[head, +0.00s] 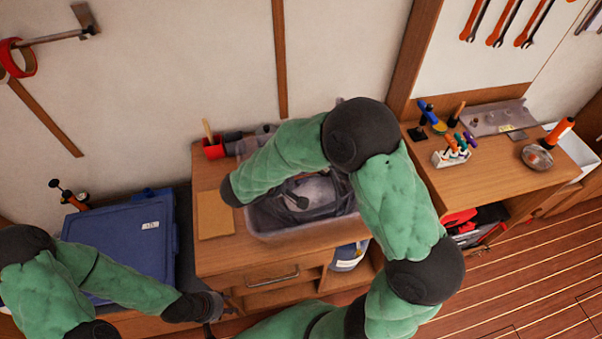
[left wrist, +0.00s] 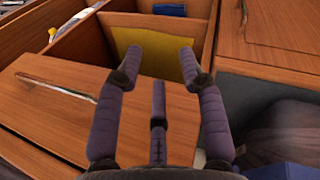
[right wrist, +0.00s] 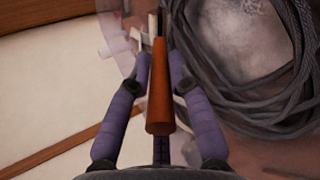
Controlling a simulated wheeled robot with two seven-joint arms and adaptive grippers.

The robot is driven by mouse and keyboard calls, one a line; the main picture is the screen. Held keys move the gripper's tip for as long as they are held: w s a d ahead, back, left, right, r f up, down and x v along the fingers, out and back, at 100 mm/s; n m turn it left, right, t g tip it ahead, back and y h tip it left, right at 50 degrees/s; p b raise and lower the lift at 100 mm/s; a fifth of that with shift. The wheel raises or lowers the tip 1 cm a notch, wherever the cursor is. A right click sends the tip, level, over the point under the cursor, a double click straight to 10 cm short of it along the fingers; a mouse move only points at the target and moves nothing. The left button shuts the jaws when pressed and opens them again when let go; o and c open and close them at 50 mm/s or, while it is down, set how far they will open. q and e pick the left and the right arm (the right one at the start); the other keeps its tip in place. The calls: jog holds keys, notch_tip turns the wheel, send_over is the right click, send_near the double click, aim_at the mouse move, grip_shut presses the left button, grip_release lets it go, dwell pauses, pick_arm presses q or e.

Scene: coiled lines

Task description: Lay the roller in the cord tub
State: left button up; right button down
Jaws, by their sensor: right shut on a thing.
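The cord tub (head: 268,236) is a translucent bin on the wooden bench, with dark coiled cord (head: 328,206) in it. The coils also show at the right of the right wrist view (right wrist: 235,95), around a pale grey mass. My right gripper (right wrist: 160,84) is shut on the orange-brown handle of the roller (right wrist: 159,105); its far end is thin and dark. The handle points away from the wrist, beside the coils and near the tub's clear wall. My left gripper (left wrist: 161,60) is open and empty, low before the bench front (head: 214,303).
A red cup (head: 213,149) and a tan board (head: 214,214) lie left of the tub. A blue lidded box (head: 122,236) stands further left. The right bench holds a white rack of tools (head: 452,157) and a round dish (head: 537,157). The wall is close behind.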

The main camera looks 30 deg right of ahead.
jog(key=c, duration=1.1)
grip_release()
jog(key=shift+o, duration=0.2)
jog(key=v, duration=1.2)
